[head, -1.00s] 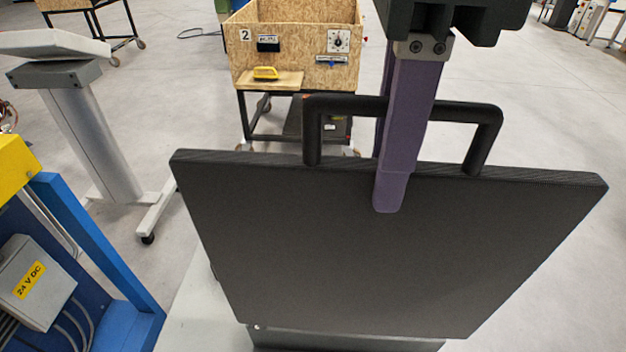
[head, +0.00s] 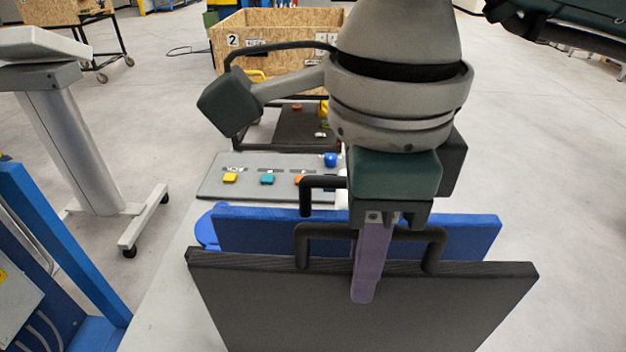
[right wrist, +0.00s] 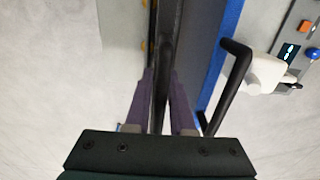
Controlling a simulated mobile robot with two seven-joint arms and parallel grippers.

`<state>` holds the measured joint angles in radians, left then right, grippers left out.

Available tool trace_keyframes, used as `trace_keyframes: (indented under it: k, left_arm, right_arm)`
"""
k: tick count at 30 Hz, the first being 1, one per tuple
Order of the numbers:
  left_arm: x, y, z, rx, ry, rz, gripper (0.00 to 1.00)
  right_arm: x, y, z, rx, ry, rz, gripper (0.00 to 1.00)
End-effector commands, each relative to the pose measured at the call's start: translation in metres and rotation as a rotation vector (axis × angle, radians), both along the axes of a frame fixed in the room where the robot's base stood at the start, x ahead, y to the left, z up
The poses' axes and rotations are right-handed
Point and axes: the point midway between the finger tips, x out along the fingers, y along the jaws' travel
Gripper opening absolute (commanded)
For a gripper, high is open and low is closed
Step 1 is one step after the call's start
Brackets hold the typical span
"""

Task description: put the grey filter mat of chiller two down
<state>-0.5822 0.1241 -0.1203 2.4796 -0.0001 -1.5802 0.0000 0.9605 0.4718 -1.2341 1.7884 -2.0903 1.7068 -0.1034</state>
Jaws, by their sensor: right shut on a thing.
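The grey filter mat (head: 350,310) is a dark, flat upright panel with a black bar handle (head: 302,245) on its top edge. My right gripper (head: 366,290) has purple fingers shut on that handle, from above. The right wrist view shows the fingers (right wrist: 161,85) on either side of the handle. The mat's lower edge is outside the head view, so I cannot tell whether it touches anything below. My left gripper is not in view.
A blue panel (head: 470,232) with its own black handle (head: 306,195) stands just behind the grey mat. Behind it is a grey control panel (head: 215,185) with coloured buttons. A wooden box marked 2 (head: 285,25) stands further back. A blue frame (head: 50,250) is at left.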

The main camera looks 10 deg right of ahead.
Motion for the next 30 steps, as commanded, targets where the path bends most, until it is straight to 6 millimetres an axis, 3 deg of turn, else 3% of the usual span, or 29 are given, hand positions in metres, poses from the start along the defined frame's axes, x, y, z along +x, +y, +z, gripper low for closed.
trace_keyframes:
  k: [1,12,13,20,30]
  left_arm:
    - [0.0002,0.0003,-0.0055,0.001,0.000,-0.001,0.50]
    - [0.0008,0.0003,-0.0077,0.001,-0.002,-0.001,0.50]
    - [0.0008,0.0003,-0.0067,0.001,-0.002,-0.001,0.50]
    - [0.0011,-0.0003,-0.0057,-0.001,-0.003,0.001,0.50]
    - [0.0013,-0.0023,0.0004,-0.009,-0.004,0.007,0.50]
  right_arm:
    - [0.0002,0.0004,-0.0067,0.001,-0.001,0.000,0.00]
    - [0.0005,0.0004,-0.0083,0.001,-0.002,0.000,0.00]
    - [0.0004,0.0003,-0.0074,0.001,-0.001,0.000,0.24]
    - [0.0004,0.0002,-0.0068,0.001,-0.001,0.000,0.50]
    - [0.0004,0.0002,-0.0015,0.001,-0.001,0.000,0.52]
